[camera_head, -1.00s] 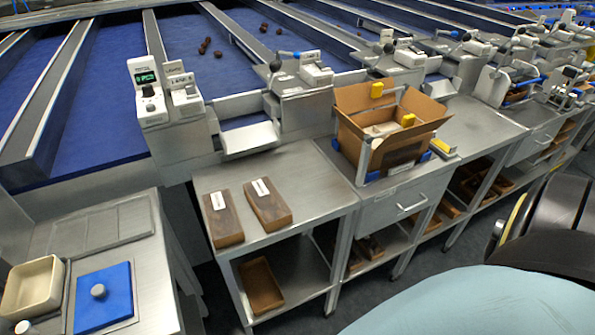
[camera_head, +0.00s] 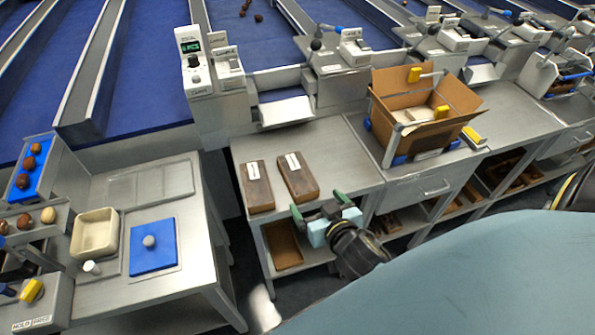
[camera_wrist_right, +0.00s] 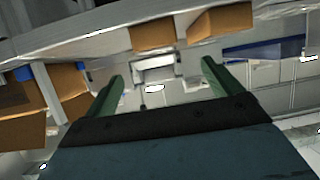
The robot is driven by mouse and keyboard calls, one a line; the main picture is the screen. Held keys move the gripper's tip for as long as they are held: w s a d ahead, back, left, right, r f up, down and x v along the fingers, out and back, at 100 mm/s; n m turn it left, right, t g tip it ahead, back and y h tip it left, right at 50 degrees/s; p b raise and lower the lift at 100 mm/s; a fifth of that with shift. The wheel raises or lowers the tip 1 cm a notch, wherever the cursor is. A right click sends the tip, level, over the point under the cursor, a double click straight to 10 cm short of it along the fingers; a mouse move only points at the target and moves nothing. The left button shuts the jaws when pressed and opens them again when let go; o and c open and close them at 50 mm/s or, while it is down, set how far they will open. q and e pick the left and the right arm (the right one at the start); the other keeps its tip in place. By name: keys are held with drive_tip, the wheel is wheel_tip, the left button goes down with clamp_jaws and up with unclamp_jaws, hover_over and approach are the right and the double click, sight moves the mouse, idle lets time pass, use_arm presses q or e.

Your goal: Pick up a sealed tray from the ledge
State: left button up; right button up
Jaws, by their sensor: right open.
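Two brown sealed trays with white labels lie side by side on the grey metal ledge, the left tray (camera_head: 258,194) and the right tray (camera_head: 298,184). My right gripper (camera_head: 320,207) is at the ledge's front edge, just below and right of the right tray in the head view. Its green fingers are apart with nothing between them, and it appears not to touch either tray. In the right wrist view the open fingers (camera_wrist_right: 162,86) show, with no labelled tray clearly recognisable. My left gripper is out of view.
An open cardboard box (camera_head: 425,105) stands right of the trays on the counter (camera_head: 350,155). A brown tray (camera_head: 284,246) lies on the shelf below.

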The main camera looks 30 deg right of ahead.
approach(298, 173)
drive_tip(key=w+f, duration=0.2)
drive_tip(key=w, duration=0.1)
drive_tip(key=shift+d+f, duration=0.15)
drive_tip(key=shift+r+x, duration=0.2)
drive_tip(key=shift+x, duration=1.2)
drive_tip(key=shift+r+x, duration=0.25)
drive_tip(key=shift+x, duration=1.15)
drive_tip(key=shift+w+d, duration=0.15)
drive_tip(key=c, duration=1.1)
drive_tip(key=shift+r, duration=0.1)
drive_tip(key=shift+c, duration=0.2)
